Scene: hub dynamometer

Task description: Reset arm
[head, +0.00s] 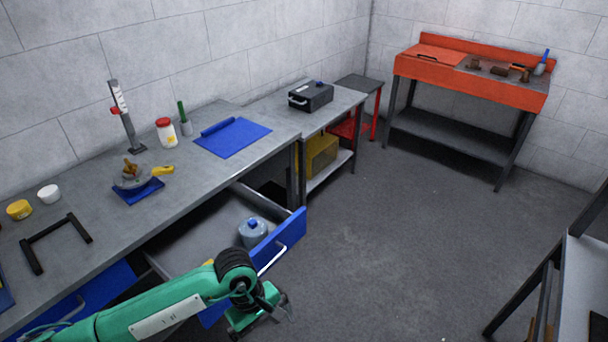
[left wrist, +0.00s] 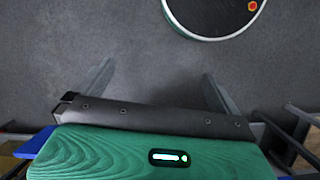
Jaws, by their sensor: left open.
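My left arm reaches in from the bottom left of the head view. Its green gripper (head: 278,304) hangs low over the floor, in front of the open blue-fronted drawer (head: 287,236). In the left wrist view the two dark fingers of the gripper (left wrist: 156,88) stand wide apart with only bare grey floor between them. The gripper is open and empty. My right gripper is in neither view.
A grey bottle with a blue cap (head: 252,231) stands in the drawer under the grey workbench (head: 105,203). A blue mat (head: 238,140) lies on the bench. An orange workbench (head: 470,80) stands at the back right. The middle floor (head: 390,230) is clear.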

